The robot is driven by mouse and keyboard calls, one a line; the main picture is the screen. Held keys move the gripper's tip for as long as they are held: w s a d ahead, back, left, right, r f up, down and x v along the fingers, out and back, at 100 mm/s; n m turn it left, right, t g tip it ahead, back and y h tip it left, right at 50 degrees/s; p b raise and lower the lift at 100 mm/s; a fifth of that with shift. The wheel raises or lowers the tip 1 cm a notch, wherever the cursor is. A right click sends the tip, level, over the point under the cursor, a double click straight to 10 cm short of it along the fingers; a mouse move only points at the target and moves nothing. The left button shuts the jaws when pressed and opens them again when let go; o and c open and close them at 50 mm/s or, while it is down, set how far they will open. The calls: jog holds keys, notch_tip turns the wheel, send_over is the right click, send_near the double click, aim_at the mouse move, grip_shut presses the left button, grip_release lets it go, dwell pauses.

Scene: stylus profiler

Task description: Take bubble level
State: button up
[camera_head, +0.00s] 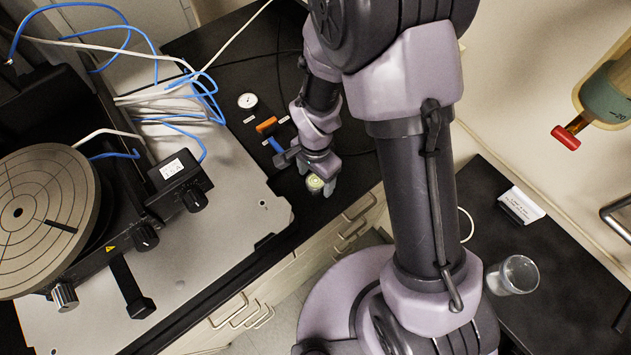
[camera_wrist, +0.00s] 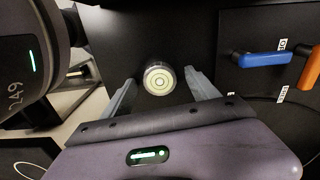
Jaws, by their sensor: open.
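The bubble level (camera_head: 315,183) is a small round disc with a pale yellow-green face, on the black bench top near its front edge. In the wrist view the bubble level (camera_wrist: 159,81) shows ring marks and a metallic rim. My gripper (camera_head: 320,184) is over it. In the wrist view my gripper (camera_wrist: 161,86) is open, with one finger on each side of the bubble level and a gap visible on both sides. I cannot tell how far the fingertips are above the bench.
A profiler with a round stage (camera_head: 40,215) stands at left. A glass beaker (camera_head: 512,275) is on the right bench.

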aim_at(316, 180)
jog(key=c, duration=1.5)
notch_tip(316, 180, up, 10)
jog(key=p, duration=0.2)
jog(key=shift+r+p, duration=0.1)
jog(key=shift+p, duration=0.2)
jog(key=o, duration=0.9)
grip_shut()
